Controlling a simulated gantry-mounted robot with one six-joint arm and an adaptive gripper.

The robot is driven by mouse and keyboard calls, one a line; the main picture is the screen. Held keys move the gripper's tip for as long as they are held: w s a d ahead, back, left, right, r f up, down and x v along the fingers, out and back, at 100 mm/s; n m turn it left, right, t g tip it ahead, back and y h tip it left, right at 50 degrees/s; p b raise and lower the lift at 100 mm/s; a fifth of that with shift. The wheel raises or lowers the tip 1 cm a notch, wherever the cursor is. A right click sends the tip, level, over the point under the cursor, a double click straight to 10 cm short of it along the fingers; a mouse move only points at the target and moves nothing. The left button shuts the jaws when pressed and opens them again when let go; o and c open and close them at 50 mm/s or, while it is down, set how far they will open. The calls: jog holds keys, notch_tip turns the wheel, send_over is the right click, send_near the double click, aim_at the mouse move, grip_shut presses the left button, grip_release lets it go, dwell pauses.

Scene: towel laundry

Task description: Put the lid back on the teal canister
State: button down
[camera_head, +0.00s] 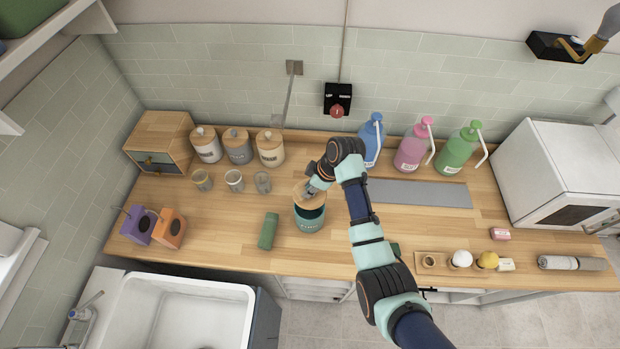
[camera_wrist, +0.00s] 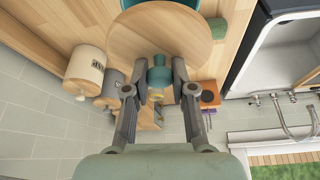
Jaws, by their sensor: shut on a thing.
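The teal canister (camera_head: 309,220) stands upright on the wooden counter, and its dark opening shows at the front. My gripper (camera_head: 309,191) is shut on the knob of the round wooden lid (camera_head: 300,195), which is over the back left part of the opening. In the wrist view the lid (camera_wrist: 165,32) fills the upper middle, with its teal knob (camera_wrist: 159,76) between the fingers of my gripper (camera_wrist: 160,93). A small teal part of the canister (camera_wrist: 128,3) shows past the lid there. I cannot tell whether the lid touches the rim.
A green folded cloth (camera_head: 268,231) lies just left of the canister. Several cups (camera_head: 234,180) and lidded canisters (camera_head: 238,147) stand behind to the left. A grey mat (camera_head: 420,193) lies to the right, before pump bottles (camera_head: 411,150). The sink (camera_head: 190,310) is at front left.

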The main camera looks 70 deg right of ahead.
jog(key=shift+a+f+b, duration=0.15)
jog(key=shift+f+b, duration=0.15)
jog(key=shift+f, duration=0.05)
notch_tip(320, 180, down, 4)
jog(key=b, duration=0.4)
jog(key=shift+f, duration=0.2)
jog(key=shift+f+b, duration=0.45)
jog(key=shift+f, duration=0.25)
jog(key=shift+r+p, duration=0.1)
jog(key=shift+p, duration=0.25)
jog(key=shift+f, duration=0.25)
dwell(1.2)
jog(key=c, duration=0.9)
grip_release()
jog(key=shift+o, duration=0.3)
